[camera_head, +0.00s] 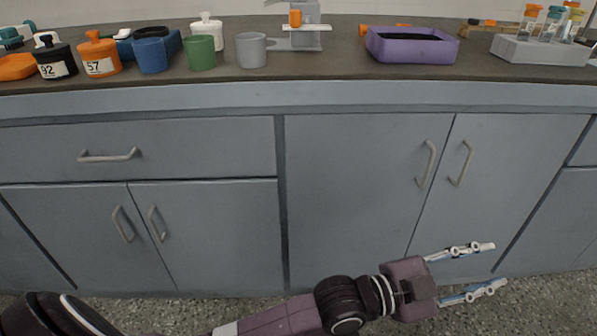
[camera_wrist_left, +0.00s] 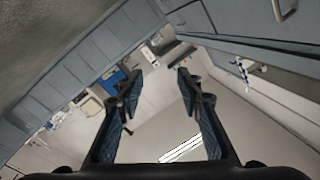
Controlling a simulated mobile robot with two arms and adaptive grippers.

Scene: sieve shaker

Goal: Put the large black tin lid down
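I see no large black tin lid in either view. My left gripper (camera_head: 490,267) reaches in from the lower left in the head view, in front of the grey cabinet doors and below the counter. Its two fingers are spread apart with nothing between them. The left wrist view also shows the fingers (camera_wrist_left: 155,85) parted and empty, with the room beyond. My right gripper is in neither view.
The counter (camera_head: 340,75) holds numbered bottles (camera_head: 101,55), blue, green and grey cups (camera_head: 251,50), a small grey device (camera_head: 306,40), a purple tray (camera_head: 411,46) and a tube rack (camera_head: 540,50). Cabinet handles (camera_head: 426,163) stick out. The floor (camera_head: 200,312) looks clear.

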